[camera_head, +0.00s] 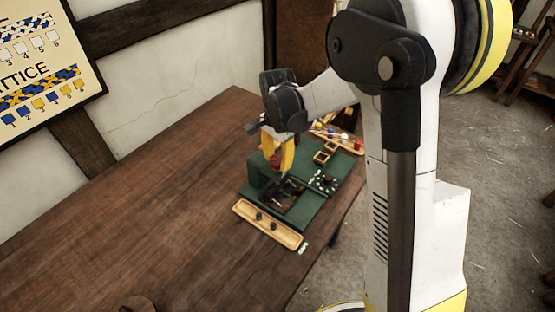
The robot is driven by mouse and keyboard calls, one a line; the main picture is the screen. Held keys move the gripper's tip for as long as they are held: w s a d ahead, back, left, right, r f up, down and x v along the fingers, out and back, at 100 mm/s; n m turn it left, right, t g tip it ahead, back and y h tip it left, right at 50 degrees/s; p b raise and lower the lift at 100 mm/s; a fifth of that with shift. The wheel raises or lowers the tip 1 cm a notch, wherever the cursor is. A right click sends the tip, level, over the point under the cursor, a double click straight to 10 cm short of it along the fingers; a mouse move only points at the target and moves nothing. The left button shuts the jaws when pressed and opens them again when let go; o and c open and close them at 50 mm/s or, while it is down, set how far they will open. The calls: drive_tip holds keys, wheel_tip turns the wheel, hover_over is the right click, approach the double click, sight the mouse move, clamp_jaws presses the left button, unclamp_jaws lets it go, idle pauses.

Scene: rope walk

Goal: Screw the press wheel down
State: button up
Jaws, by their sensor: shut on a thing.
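My gripper (277,158) has yellow fingers and points down over the left back part of a dark green stand (306,216) on the wooden table. The gripper is shut on a small reddish-brown thing between its fingertips, which I take to be the press wheel (275,161). Most of the wheel is hidden by the fingers, and its height on its screw cannot be told. A raised green block (257,178) stands just below and to the left of the fingers. In front of it is a dark recess (286,198) with small unclear parts inside.
A pale wooden tray (258,229) with dark pegs lies along the stand's front edge. Small wooden frames (322,155) and a tray of coloured pieces (345,143) sit at the back right. The brown table (150,210) is mostly clear at left. A pattern board (42,55) hangs on the wall.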

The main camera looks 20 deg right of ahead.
sight(278, 160)
drive_tip(key=shift+m, duration=0.6)
drive_tip(key=o, duration=1.2)
wheel_tip(278, 160, up, 12)
